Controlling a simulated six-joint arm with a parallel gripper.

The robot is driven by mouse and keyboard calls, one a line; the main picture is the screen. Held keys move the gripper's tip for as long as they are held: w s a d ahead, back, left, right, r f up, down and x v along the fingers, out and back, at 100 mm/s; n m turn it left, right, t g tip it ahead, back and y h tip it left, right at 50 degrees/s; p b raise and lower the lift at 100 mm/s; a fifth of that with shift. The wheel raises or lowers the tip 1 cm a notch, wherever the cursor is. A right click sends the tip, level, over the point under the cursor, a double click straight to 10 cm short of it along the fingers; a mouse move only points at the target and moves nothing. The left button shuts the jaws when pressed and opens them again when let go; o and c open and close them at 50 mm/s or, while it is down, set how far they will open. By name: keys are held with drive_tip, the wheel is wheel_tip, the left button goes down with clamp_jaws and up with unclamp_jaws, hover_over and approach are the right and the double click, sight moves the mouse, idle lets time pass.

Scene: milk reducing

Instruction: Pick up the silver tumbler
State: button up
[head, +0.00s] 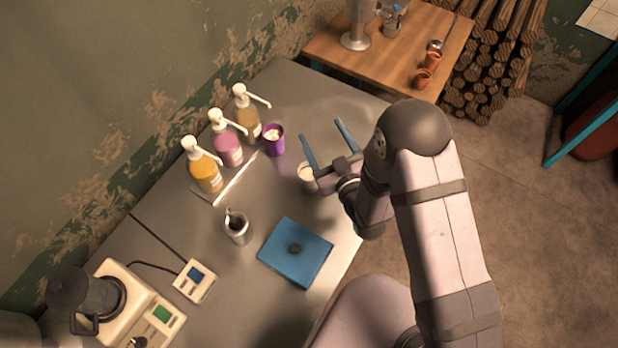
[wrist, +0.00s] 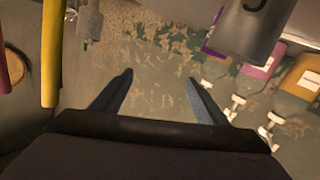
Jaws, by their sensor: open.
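A small silver tumbler (head: 238,232) stands upright on the grey counter, left of the blue mat, with a dark inside and a small piece sticking up at its rim. My gripper (head: 320,130) is open and empty at the right side of the counter, well apart from the tumbler and up and to its right. Its two blue-grey fingers point toward the back. The open fingers also show in the wrist view (wrist: 158,76) with nothing between them. A grey cylindrical vessel (wrist: 247,30) is cut off at the top of the wrist view; I cannot tell which one it is.
A pale cup (head: 308,172) is close beside my gripper. A purple cup (head: 274,140) and pump bottles (head: 228,151) stand behind. A blue mat (head: 310,268) lies right of the tumbler. A scale (head: 195,281) and cream machine (head: 128,300) are front left.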

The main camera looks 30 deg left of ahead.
drive_tip(key=m+g+p, duration=0.1)
drive_tip(key=p, duration=0.1)
approach(305, 164)
drive_tip(key=shift+x, duration=1.15)
drive_tip(key=shift+b+x, duration=0.55)
drive_tip(key=shift+x, duration=2)
drive_tip(key=shift+f, duration=0.1)
drive_tip(key=c, duration=1.3)
